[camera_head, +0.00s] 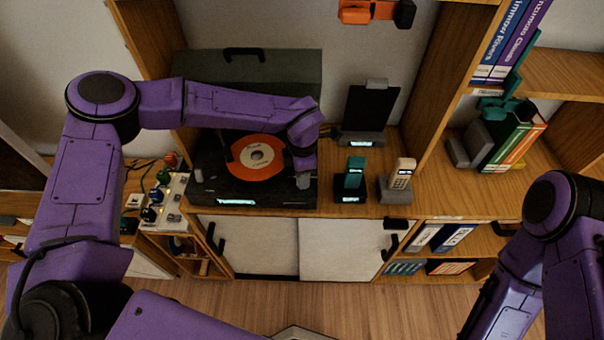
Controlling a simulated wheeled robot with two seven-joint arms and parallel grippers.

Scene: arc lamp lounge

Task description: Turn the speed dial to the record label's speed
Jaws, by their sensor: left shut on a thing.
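The record player (225,188) stands on the shelf with its dark lid open behind it. An orange-red record with a pale label (257,156) lies on its platter. The label's print is too small to read. My left arm reaches across above the lid, and its gripper (303,174) points down at the player's right front corner. It is shut on what seems to be the speed dial, which the fingers mostly hide, so its setting cannot be read. My right arm is at the lower right, with its gripper out of view.
A dark tablet-like stand (367,112), a teal handset (353,178) and a cream handset (401,176) stand right of the player. A panel with knobs (163,203) is at its left. Shelves with books (512,138) are at the right. White cabinet doors (335,248) are below.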

